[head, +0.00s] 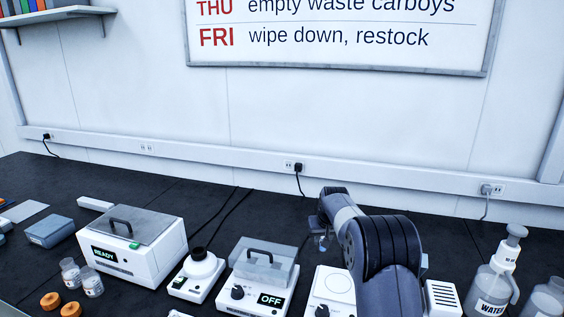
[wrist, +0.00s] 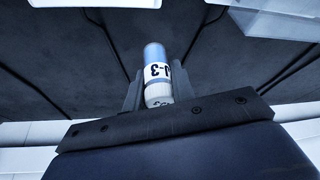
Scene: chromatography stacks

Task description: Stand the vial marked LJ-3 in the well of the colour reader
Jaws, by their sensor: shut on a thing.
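The vial (wrist: 156,72) is between the fingers of my gripper (wrist: 153,92) in the wrist view. Its label reads "J-3" upside down, with the first letter cut off, and its far end is blue. My gripper is shut on it. In the head view my gripper (head: 322,236) is above the back of the bench, partly hidden by my arm; the vial is too small there to judge its tilt. A white instrument with a "READY" display (head: 146,252) and a handled lid stands at left. I cannot tell whether it is the colour reader; no open well shows.
A small white device with a round top (head: 198,275) and a clear-lidded unit reading "OFF" (head: 262,275) stand left of my arm. Two small jars (head: 92,283) stand in front of the "READY" instrument. A "WATER" bottle (head: 493,285) is at right. The bench behind is mostly clear, with cords.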

